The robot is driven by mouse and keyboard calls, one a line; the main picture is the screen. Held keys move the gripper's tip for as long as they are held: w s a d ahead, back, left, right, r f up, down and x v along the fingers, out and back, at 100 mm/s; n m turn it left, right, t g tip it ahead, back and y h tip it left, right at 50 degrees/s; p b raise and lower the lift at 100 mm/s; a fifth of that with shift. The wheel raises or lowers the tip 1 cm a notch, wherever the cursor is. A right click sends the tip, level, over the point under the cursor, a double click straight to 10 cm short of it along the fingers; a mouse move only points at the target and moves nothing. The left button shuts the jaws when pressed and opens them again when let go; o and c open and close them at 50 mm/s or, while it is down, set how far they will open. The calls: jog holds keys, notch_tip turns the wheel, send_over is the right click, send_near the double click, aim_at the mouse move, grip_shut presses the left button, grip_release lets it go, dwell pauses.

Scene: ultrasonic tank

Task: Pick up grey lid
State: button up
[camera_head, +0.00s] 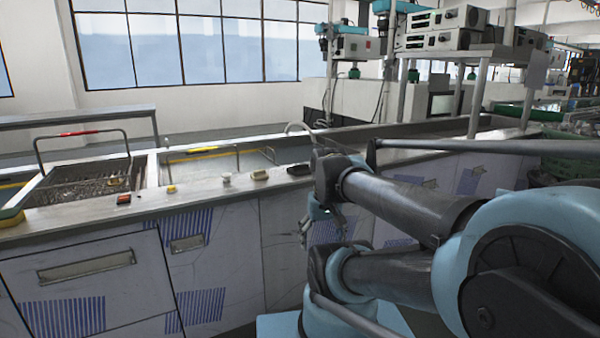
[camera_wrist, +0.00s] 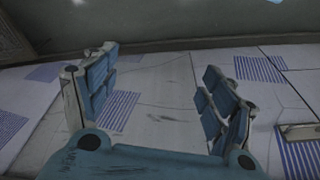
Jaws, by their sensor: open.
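Several small objects sit in a row on the front ledge of the tank in the head view. A pale grey, roundish piece (camera_head: 226,180) stands near the middle of the row; it may be the grey lid, but it is too small to be sure. My gripper (camera_head: 309,229) is low in front of the tank's cabinet front, below the ledge and to the right of the pale piece. In the wrist view my gripper (camera_wrist: 158,95) is open, with its blue padded fingers wide apart and nothing between them. No lid shows in the wrist view.
The tank's metal ledge (camera_head: 80,214) runs across the scene above cabinet doors. An orange-and-black block (camera_head: 123,199), a yellow piece (camera_head: 171,189), a yellowish block (camera_head: 260,175) and a dark grey piece (camera_head: 298,169) are on it. A wire basket (camera_head: 90,184) with a red-gripped handle stands left.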

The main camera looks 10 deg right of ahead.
jog(key=shift+o, duration=0.6)
jog(key=w+r+m+g, duration=0.1)
jog(key=w+r+m, duration=0.5)
jog(key=w+r, duration=0.9)
notch_tip(320, 180, up, 3)
jog(key=shift+w+f+m, duration=0.15)
jog(key=shift+w+m, duration=0.15)
jog(key=shift+w, duration=0.1)
notch_tip(320, 180, up, 10)
jog(key=m+g, duration=0.1)
jog(key=m, duration=0.6)
send_over(301, 165)
jog(key=f, duration=1.7)
jog(key=shift+w, duration=0.4)
jog(key=shift+s+r, duration=0.1)
jog(key=shift+r, duration=0.05)
jog(key=c, duration=1.6)
jog(key=shift+o, duration=0.2)
